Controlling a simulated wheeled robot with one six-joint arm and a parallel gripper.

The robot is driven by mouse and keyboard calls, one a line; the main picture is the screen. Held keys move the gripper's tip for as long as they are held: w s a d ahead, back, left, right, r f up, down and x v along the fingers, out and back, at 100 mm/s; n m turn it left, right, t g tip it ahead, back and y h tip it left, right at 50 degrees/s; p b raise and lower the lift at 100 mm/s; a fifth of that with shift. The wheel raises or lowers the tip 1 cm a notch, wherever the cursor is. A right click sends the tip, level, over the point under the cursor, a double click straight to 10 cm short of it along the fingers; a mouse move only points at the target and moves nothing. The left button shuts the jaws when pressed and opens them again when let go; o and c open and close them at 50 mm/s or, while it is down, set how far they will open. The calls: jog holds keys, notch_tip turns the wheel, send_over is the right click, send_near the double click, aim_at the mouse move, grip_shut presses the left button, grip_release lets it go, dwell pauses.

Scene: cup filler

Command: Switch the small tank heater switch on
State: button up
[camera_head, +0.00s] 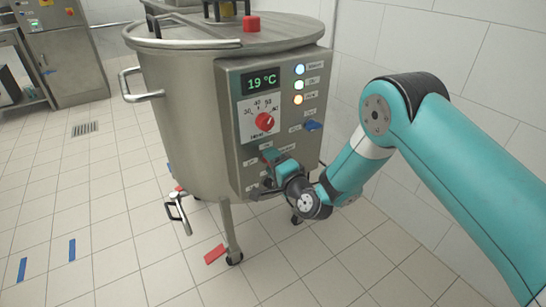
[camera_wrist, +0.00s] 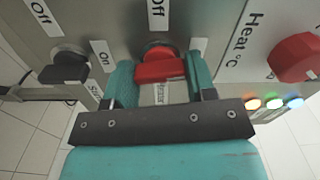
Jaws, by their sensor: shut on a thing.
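The small tank (camera_head: 190,110) is a steel vessel with a control panel (camera_head: 228,95) on its front. In the wrist view a red switch (camera_wrist: 161,68) sits on the panel, with an "Off" label (camera_wrist: 156,14) above it and a partly covered label below it. My gripper (camera_wrist: 160,72) is shut on this red switch, one teal finger on each side. In the head view my gripper (camera_head: 276,162) is at the lower panel and hides most of the switch. I cannot tell from its handle which position it is in.
A red heat knob (camera_head: 264,121) sits below the display reading 19 °C (camera_head: 262,79). Three lamps (camera_head: 299,85) are lit. A blue switch (camera_head: 313,126) is to the right. A black switch (camera_wrist: 70,68) is beside the red one. A drain valve (camera_head: 178,210) protrudes lower left.

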jog(key=shift+w+d+m+p, duration=0.1)
jog(key=shift+m+p, duration=0.35)
jog(key=shift+m, duration=0.35)
jog(key=o, duration=0.9)
jog(key=shift+o, duration=0.2)
